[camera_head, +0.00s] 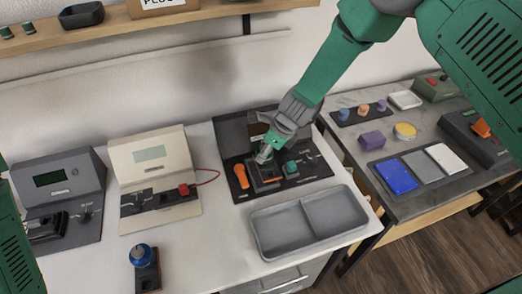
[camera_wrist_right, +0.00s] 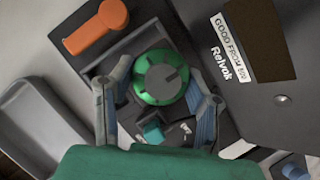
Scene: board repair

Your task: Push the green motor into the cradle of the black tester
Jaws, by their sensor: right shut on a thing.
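The black tester (camera_head: 234,134) stands open at the back middle of the white bench. It has an orange lever (camera_head: 241,177) and a teal button (camera_head: 291,167) on its base. In the right wrist view the green motor (camera_wrist_right: 160,77), round with a dark grey centre, sits between the fingers of my right gripper (camera_wrist_right: 158,98). The gripper (camera_head: 265,155) is shut on the motor over the cradle area of the tester. The fingers and motor hide most of the cradle, so I cannot tell how deep the motor sits. My left gripper is out of view.
A grey two-part tray (camera_head: 309,222) lies in front of the tester. A cream tester (camera_head: 152,156) and a grey tester (camera_head: 62,180) stand to the left, with a blue-topped part (camera_head: 141,255) in front. A grey side table (camera_head: 440,135) holds small parts at the right.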

